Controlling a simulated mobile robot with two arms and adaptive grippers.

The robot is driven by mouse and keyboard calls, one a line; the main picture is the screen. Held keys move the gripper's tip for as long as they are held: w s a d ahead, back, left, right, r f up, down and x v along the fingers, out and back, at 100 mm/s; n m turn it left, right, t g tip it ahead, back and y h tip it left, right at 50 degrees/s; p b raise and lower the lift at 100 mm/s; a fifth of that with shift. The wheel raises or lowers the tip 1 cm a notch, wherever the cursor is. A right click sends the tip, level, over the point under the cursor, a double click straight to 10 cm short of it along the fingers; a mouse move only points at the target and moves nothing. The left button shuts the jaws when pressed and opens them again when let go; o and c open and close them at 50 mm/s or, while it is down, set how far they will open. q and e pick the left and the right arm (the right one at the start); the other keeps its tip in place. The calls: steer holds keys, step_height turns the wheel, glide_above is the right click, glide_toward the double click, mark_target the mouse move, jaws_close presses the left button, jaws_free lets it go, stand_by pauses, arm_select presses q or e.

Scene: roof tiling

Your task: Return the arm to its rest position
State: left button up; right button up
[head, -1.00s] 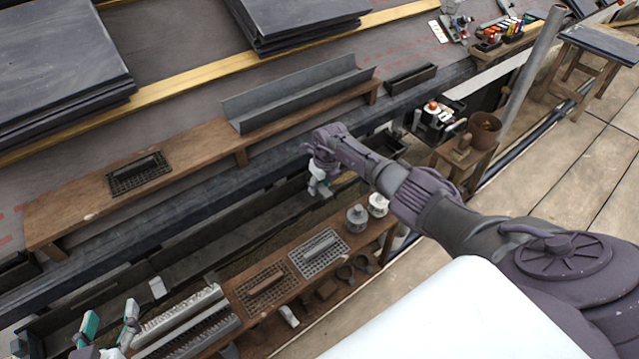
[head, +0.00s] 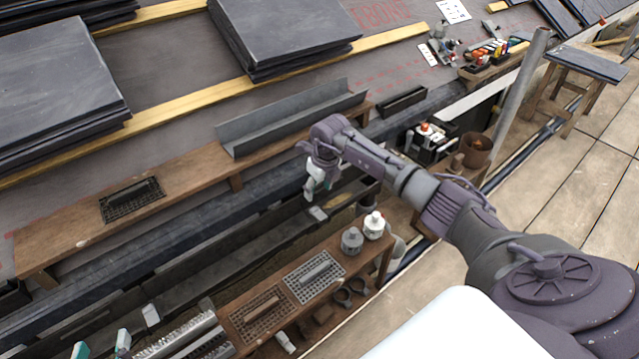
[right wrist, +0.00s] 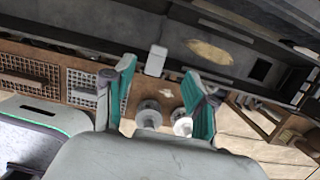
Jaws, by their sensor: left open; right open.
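My right arm (head: 450,208) reaches in from the right in the head view. Its gripper (head: 315,184) hangs over the dark gutter trough between the two wooden benches, beyond two small jars. In the right wrist view this gripper (right wrist: 160,92) has its two teal-lined fingers spread, with nothing held between them. The grey jar (head: 352,241) and white-topped jar (head: 374,225) stand on the near bench, apart from the gripper. My left gripper (head: 101,344) shows only its fingertips at the lower left edge; they are apart, and the rest is cut off.
The near bench holds a metal grid tray (head: 313,275) and a brown grid tray (head: 259,313). The far bench (head: 75,229) carries a grey metal channel (head: 292,122). Slate stacks (head: 282,32) lie on the roof. A slanted pole (head: 515,105) stands right of the arm.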

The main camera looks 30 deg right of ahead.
steer(key=shift+v, duration=1.1)
steer(key=shift+f, duration=0.1)
